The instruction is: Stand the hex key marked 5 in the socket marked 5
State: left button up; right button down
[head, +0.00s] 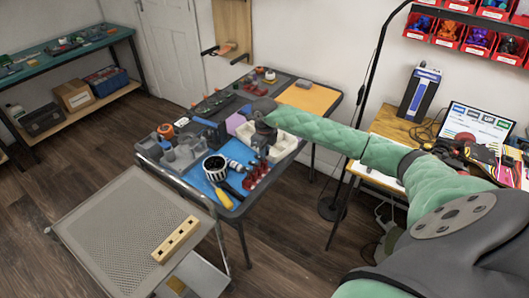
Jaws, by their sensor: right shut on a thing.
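My right arm comes in from the right in a green sleeve and reaches over the crowded work table. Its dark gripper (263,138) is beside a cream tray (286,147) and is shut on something. What it holds is too small and hidden to make out. A pale wooden block (176,239) with a row of dark holes lies on the mesh-topped trolley (110,222) in front of the table, well apart from the gripper. I cannot read any markings on it. No hex key can be told apart in this view. My left gripper is out of view.
The work table holds a blue mat (222,195), a black-and-white round container (215,167), a yellow-handled tool (223,198) and grey holders. A black lamp pole (369,75) stands behind my right arm. Most of the trolley top is bare.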

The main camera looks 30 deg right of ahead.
jog(key=c, duration=1.2)
grip_release()
jog(key=shift+r+p, duration=1)
jog(key=shift+r, duration=2.5)
